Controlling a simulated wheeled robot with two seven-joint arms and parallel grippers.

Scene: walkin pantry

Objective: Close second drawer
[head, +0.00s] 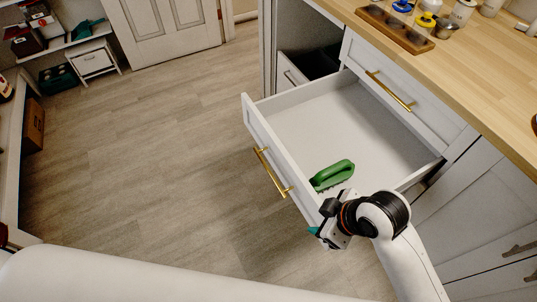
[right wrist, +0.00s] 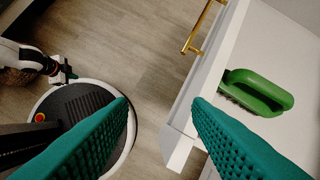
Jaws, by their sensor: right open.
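The open drawer (head: 335,125) is pulled well out of the white cabinet, below a shut drawer (head: 385,80). Its front carries a gold handle (head: 272,172), which also shows in the right wrist view (right wrist: 197,28). A green scrub brush (head: 332,175) lies inside near the front; it also shows in the right wrist view (right wrist: 257,92). My right gripper (head: 318,231) is open at the drawer front's near end. In the right wrist view its teal fingers (right wrist: 160,102) are apart with nothing between the tips; one overlaps the drawer corner, contact unclear. My left gripper (right wrist: 62,72) shows small at the left there.
The wooden counter (head: 470,75) above holds a tray (head: 395,28) with bottles. Another drawer (head: 291,72) further back stands partly out. Shelves line the far left. The wood floor (head: 150,170) in front of the drawer is clear.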

